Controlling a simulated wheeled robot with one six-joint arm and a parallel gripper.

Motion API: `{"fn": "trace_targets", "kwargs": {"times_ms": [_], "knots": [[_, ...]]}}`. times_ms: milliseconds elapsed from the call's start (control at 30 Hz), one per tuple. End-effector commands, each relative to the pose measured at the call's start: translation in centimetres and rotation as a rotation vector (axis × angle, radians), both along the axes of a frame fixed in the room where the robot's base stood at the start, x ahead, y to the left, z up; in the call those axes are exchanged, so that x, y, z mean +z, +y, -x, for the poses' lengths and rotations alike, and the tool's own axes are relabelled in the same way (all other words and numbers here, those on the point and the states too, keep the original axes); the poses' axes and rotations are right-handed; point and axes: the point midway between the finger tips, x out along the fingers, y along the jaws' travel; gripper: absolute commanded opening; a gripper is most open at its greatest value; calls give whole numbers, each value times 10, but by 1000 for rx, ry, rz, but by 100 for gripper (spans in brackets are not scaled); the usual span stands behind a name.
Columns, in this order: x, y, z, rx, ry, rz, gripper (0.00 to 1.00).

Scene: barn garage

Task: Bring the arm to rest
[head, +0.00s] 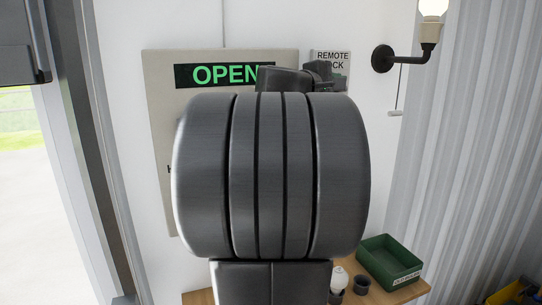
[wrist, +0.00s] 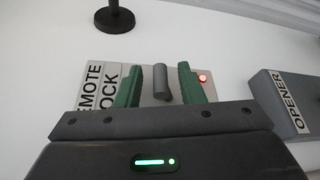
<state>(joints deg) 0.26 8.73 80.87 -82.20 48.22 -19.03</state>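My gripper (wrist: 159,70) shows two green fingers in the wrist view, spread apart with a gap between them. A grey lever (wrist: 161,82) on the remote lock panel (wrist: 96,72) shows in that gap, with space visible on both sides. I cannot tell how far the fingertips are from the panel. A red light (wrist: 203,78) glows on the panel. In the head view my own arm fills the middle, and the fingers are hidden behind it. The remote lock panel (head: 332,57) is partly covered there.
A large wall panel (head: 160,110) displays a green OPEN sign (head: 214,75). A box marked OPENER (wrist: 292,105) stands close to the right. A wall lamp (head: 383,58) is at upper right. A green bin (head: 385,262) sits on a wooden bench (head: 390,296). A doorway opens at left.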

Motion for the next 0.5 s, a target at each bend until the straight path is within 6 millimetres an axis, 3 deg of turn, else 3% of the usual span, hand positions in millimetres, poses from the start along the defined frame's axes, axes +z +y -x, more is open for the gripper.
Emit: {"fn": "trace_targets", "kwargs": {"times_ms": [500], "knots": [[-1,-6,-5,0,-1,0,35]]}}
